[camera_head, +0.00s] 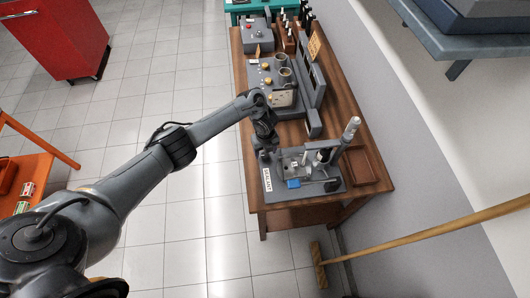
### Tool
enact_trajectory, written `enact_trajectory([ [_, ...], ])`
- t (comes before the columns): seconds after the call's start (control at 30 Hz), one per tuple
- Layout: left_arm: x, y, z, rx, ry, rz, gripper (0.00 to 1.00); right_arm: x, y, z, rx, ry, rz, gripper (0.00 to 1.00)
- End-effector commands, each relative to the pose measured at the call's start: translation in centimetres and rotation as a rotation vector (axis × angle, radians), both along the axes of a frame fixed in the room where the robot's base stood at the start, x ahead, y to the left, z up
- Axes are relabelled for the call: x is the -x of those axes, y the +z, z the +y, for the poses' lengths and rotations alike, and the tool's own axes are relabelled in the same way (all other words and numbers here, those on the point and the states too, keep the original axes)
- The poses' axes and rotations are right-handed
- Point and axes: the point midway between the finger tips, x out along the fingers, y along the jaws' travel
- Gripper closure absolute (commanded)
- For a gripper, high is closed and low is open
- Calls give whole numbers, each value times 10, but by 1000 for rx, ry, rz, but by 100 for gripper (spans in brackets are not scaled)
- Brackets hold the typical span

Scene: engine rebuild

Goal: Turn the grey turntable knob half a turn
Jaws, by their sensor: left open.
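My left arm reaches in from the left, and its gripper (268,148) points down over the rear left part of a grey fixture (332,187) at the near end of the wooden bench. The jaws are open, small and dark in this view. Whether the jaws touch anything is too small to tell. My right gripper is not in view.
Behind the fixture, the bench (378,184) carries a grey machine (267,77) with orange knobs and dark upright panels. A broom (318,262) leans across the right.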

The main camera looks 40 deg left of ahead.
Motion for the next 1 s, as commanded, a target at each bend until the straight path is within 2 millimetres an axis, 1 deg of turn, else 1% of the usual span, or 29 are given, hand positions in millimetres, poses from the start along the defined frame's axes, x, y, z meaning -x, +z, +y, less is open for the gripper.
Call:
enact_trajectory([
  [0.03, -1, 11, 0, -1, -2, -4, 37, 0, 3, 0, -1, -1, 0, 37],
  [0.17, -1, 35, 1, -2, -2, -5, 37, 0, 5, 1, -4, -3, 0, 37],
  [0.2, -1, 45, 1, -2, -1, -4, 37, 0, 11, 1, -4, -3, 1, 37],
  [0.33, 0, 66, 1, -3, 0, -2, 37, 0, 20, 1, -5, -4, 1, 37],
  [0.4, 0, 74, 1, -3, 0, -1, 37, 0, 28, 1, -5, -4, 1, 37],
  [0.6, 0, 84, 1, -2, 0, -1, 37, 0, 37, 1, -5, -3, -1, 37],
  [1.0, 0, 85, 1, -1, 1, 0, 37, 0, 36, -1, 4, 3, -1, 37],
])
